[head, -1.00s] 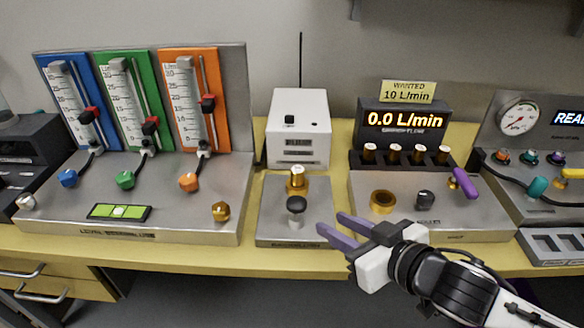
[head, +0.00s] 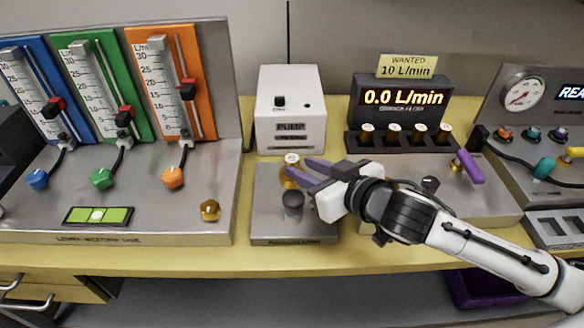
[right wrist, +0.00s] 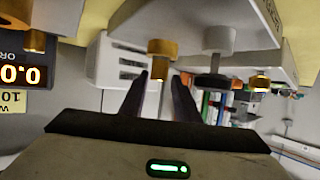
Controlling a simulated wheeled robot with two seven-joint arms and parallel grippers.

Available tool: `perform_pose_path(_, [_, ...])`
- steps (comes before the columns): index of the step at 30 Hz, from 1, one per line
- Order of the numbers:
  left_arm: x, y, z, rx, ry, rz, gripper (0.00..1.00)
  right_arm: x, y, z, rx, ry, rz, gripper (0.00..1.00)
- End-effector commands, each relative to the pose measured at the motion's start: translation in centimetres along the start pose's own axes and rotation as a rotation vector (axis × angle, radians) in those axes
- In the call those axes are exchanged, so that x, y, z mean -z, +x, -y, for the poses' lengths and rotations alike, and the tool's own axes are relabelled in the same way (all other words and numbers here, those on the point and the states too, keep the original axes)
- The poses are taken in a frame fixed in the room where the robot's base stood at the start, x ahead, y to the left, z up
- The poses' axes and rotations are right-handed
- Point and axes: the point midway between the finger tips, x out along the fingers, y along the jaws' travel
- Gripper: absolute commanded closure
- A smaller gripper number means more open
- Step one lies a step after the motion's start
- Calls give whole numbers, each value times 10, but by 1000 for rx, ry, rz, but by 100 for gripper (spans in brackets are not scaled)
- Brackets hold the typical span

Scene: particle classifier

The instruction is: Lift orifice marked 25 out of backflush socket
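The orifice (head: 291,159), a small brass piece with a pale top, stands upright in the brass backflush socket (head: 288,181) on the small grey plate in front of the pump. Its number is too small to read. My right gripper (head: 296,167) is open, with its purple fingers reaching in from the right at the orifice and partly covering the socket. In the right wrist view, which is upside down, the orifice (right wrist: 158,75) shows between the two separated fingertips (right wrist: 160,78); I cannot tell whether they touch it. My left gripper is out of view.
A dark knob (head: 293,201) stands just in front of the socket, close under my fingers. The white pump box (head: 290,110) stands behind. Several orifices sit in a dark rack (head: 380,143) below the flow display. The flowmeter panel (head: 222,100) is at left.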

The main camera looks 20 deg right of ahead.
Motion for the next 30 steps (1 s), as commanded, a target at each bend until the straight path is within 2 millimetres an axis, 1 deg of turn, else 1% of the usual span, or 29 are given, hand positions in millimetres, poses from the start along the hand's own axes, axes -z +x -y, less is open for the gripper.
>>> perform_pose_path(1, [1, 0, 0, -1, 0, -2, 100, -1, 9, -1, -2, 1, -1, 71])
perform_pose_path(3, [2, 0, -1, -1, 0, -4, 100, -1, 20, -1, -1, 2, -2, 71])
perform_pose_path(6, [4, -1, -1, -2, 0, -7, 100, -2, 31, -1, -1, 1, -1, 71])
perform_pose_path(9, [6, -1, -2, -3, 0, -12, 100, -2, 35, -1, -1, 0, -1, 71])
perform_pose_path(15, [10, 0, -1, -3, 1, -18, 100, -2, 35, -1, 0, 0, 0, 71])
perform_pose_path(20, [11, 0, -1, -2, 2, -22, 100, -2, 35, -1, 0, 0, 0, 98])
perform_pose_path(21, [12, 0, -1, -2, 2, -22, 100, -2, 35, -1, 0, 0, -2, 100])
perform_pose_path(27, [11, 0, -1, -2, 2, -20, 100, -1, 34, -1, 0, 0, -2, 100])
perform_pose_path(30, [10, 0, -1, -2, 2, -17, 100, 7, 32, -1, 0, 0, -5, 100])
